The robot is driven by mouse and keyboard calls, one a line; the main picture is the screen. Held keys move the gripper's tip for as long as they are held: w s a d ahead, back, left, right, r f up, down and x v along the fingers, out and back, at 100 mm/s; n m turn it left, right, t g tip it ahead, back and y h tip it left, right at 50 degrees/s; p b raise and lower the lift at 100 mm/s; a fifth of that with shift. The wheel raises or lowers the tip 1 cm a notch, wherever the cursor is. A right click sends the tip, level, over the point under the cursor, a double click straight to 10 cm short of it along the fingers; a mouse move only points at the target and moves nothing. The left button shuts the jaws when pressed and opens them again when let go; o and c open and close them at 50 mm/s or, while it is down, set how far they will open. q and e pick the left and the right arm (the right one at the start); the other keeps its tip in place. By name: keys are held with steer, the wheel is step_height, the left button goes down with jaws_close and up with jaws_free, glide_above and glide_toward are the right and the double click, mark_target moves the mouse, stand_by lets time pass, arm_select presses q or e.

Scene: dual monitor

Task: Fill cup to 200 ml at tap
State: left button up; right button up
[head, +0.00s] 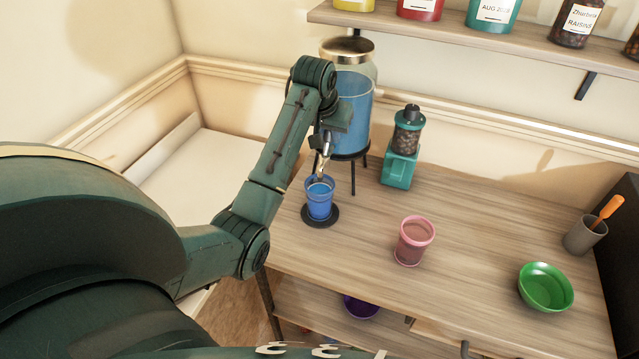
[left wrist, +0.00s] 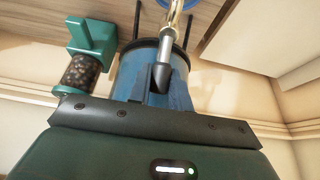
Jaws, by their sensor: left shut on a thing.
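A blue cup (head: 319,203) stands upright on a black round coaster (head: 334,222) at the left of the wooden counter. Light blue shows inside it; I cannot read a level. A glass dispenser (head: 362,109) of blue liquid stands behind it on a dark stand. Its metal tap (head: 322,165) is above the cup and also shows in the left wrist view (left wrist: 169,42). My left gripper (head: 325,142) is at the tap, shut on what appears to be its handle; the contact is partly hidden. The cup's rim shows at the wrist view's top edge (left wrist: 181,3). My right gripper is not visible.
A green grinder (head: 399,168) stands right of the dispenser. A pink cup (head: 413,242), a green bowl (head: 546,288) and a grey holder (head: 583,237) with an orange-handled tool are further right. A shelf (head: 420,26) with jars hangs above. The counter's middle is mostly clear.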

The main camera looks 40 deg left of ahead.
arm_select(q)
steer(key=shift+w+a+f+g, duration=0.15)
steer(key=shift+w+g, duration=0.2)
steer(key=shift+g, duration=0.25)
